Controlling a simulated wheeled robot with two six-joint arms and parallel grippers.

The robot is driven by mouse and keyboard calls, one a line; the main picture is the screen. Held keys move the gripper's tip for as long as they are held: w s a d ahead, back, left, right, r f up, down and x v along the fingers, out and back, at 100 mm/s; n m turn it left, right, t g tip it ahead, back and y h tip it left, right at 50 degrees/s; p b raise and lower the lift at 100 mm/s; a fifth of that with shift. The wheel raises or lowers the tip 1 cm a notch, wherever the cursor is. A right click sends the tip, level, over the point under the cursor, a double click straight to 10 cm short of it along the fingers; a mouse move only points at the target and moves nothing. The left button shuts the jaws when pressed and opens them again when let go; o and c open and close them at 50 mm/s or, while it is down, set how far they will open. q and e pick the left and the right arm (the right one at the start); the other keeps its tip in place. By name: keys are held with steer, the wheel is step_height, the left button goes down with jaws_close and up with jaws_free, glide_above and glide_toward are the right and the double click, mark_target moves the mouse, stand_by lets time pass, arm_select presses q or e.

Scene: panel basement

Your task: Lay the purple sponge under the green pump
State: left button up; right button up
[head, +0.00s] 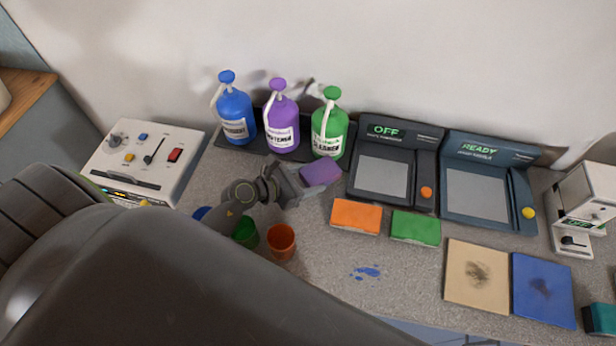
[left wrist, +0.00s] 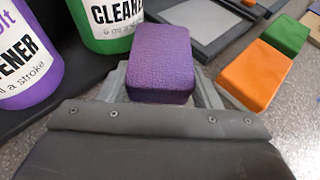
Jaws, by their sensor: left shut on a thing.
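The purple sponge (head: 320,174) is held between the fingers of my left gripper (head: 294,184), which is shut on it. In the left wrist view the sponge (left wrist: 162,62) sits between both fingertips. The green pump (head: 329,124) is a green bottle with a white label and spout, standing at the right end of a dark tray (head: 257,150). The sponge is in front of the green pump and apart from its spout. The green bottle's lower part also shows in the left wrist view (left wrist: 107,42). My right gripper is not in view.
Purple (head: 282,118) and blue (head: 235,115) pumps stand left of the green one. Orange (head: 356,217) and green (head: 416,228) sponges lie to the right. Cups, including an orange one (head: 281,243), stand beneath my left arm. Two dark panel devices (head: 426,190) are further right.

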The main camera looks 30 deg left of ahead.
arm_select(q)
steer(key=shift+f+b, duration=0.55)
steer(key=shift+f, duration=0.1)
steer(key=o, duration=0.9)
steer(key=shift+o, duration=0.2)
steer(key=shift+r, duration=0.15)
steer(key=shift+r+p, duration=0.35)
steer(key=shift+p, duration=0.1)
steer(key=shift+r+p, duration=0.4)
steer(key=shift+r, duration=0.05)
steer(key=b+v, duration=0.1)
steer(key=v, duration=0.2)
steer(key=b+v, duration=0.1)
steer(key=v, duration=0.3)
steer(key=b+v, duration=0.1)
steer(key=v, duration=0.2)
steer(key=shift+s+a+f, duration=0.2)
steer(key=shift+s+a, duration=0.05)
steer(key=shift+s, duration=0.1)
steer(key=shift+s+a+r, duration=0.25)
steer(key=shift+s+r, duration=0.1)
steer(key=shift+s, duration=0.15)
steer(key=shift+r, duration=0.1)
